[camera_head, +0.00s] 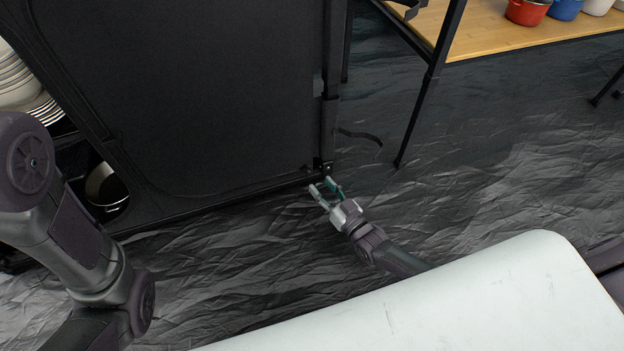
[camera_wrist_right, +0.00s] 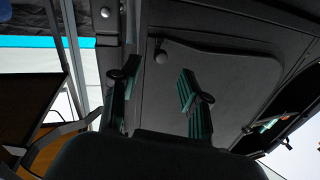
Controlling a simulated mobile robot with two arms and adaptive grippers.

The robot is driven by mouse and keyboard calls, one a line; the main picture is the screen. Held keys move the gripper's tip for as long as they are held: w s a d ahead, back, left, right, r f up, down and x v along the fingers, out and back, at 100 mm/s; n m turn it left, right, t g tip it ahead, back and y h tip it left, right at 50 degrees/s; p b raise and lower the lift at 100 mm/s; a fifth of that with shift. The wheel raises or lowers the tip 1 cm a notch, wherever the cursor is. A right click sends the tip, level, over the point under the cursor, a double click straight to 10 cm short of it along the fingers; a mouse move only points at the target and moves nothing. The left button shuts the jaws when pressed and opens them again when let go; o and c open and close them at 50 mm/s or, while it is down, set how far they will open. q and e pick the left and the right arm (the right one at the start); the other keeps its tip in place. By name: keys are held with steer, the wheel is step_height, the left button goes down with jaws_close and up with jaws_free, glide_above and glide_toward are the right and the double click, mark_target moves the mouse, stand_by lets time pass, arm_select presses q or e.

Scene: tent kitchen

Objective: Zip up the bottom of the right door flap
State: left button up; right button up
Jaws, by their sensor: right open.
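The right door flap (camera_head: 235,90) is a dark fabric panel with a rounded seam, filling the front of a black-framed fabric cabinet in the head view. It looks closed over the opening. It also shows as a dark panel in the right wrist view (camera_wrist_right: 225,75), with a small round dark piece (camera_wrist_right: 160,57) at its corner; I cannot tell whether this is the zip pull. My right gripper (camera_head: 325,189) is open and empty, low by the cabinet's bottom right corner. Its two fingers also show in the right wrist view (camera_wrist_right: 158,95). My left arm shows at left, but its gripper is out of view.
A loose dark strap (camera_head: 362,136) sticks out right of the cabinet corner. A wooden-topped table (camera_head: 490,30) with coloured pots stands at the upper right on black legs. Stacked plates (camera_head: 14,80) and a metal pot (camera_head: 104,187) sit at left. The crinkled dark floor is clear in front.

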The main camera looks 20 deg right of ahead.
mark_target(310, 173)
steer(key=shift+b+x, duration=0.95)
steer(key=shift+x, duration=1.7)
steer(key=shift+a, duration=0.1)
jaws_close()
